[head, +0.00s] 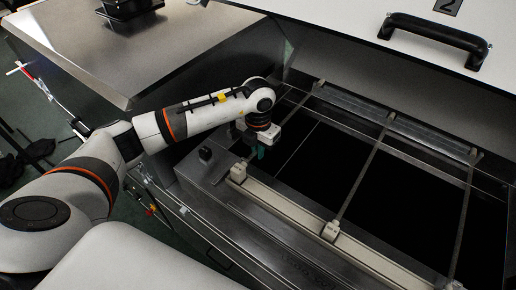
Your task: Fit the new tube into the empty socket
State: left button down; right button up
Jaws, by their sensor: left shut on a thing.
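My left gripper (261,150) is above the near left part of the dryer opening, just behind the near left socket block (238,172). It is shut on the new tube (300,103), a thin dark rod that runs from the gripper toward the far left holder (320,85). The gripper hides part of the tube, and I cannot tell whether either end is seated. Two other tubes, a middle one (361,180) and a right one (463,220), span from the near rail to the far rail. My right gripper is not in view.
The raised white lid with a black handle (435,38) hangs over the far side. The pale near rail (285,207) carries the near blocks. A steel hood (130,45) is at the upper left.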

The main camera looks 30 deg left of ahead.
pick_arm(q)
jog(key=shift+f+b, duration=0.7)
jog(key=shift+f, duration=0.2)
jog(key=c, duration=1.4)
grip_release()
jog(key=shift+r, duration=0.15)
notch_tip(320, 180, up, 12)
jog(key=shift+f+b, duration=0.1)
jog(key=shift+b, duration=1.1)
